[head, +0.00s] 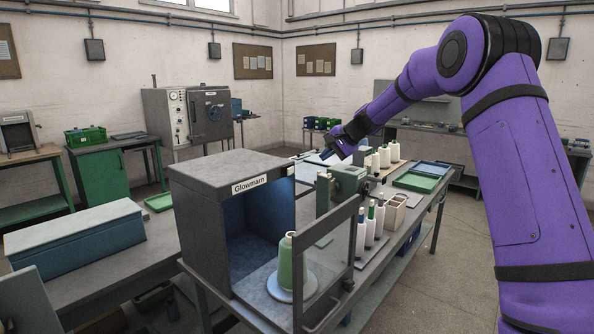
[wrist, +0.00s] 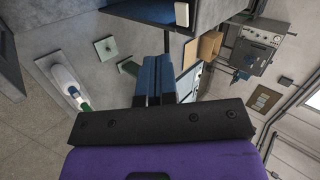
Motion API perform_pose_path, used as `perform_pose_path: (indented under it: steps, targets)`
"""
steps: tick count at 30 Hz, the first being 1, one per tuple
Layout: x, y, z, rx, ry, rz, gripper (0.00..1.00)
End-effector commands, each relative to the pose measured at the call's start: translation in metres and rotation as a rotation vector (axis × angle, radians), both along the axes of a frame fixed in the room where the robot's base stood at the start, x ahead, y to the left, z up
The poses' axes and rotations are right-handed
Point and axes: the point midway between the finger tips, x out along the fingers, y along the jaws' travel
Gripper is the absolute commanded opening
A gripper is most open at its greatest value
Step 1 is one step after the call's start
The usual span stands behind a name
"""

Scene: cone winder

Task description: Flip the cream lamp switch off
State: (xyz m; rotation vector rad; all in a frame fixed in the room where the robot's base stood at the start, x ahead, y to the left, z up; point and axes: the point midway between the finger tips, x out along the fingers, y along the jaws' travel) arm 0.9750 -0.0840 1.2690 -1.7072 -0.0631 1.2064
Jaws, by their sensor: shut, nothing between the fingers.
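The grey lamp cabinet (head: 205,205), labelled Glowmarn, stands on the near bench with its glazed door open. A small cream piece (head: 290,171), which looks like the switch, sits at the right end of its upper front. A cream block (wrist: 182,14) shows on a dark box edge at the top of the wrist view and looks like the same switch. Its on or off position is too small to tell. My gripper (head: 326,152) is shut and empty, beyond and to the right of the cabinet's top. Its blue fingers (wrist: 153,66) point toward the box, apart from the cream block.
The open glass door (head: 341,258) juts out in front of the cabinet. A green cone (head: 286,262) stands on a pale disc in it. To the right are a green machine (head: 347,184), several white cones (head: 370,222) and a green tray (head: 417,181). Open floor lies right of the bench.

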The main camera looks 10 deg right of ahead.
Motion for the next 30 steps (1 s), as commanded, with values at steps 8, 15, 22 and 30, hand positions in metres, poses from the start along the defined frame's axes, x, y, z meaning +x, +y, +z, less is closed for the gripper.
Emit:
perform_pose_path:
  steps: [8, 15, 22, 30]
  targets:
    - [0.009, 0.010, -0.013, 0.000, 0.002, 0.001, 0.00]
    - [0.030, 0.034, -0.042, 0.001, 0.002, 0.002, 0.00]
    - [0.051, 0.056, -0.071, -0.001, 0.002, 0.002, 0.00]
    - [0.073, 0.079, -0.068, -0.001, 0.000, 0.001, 0.00]
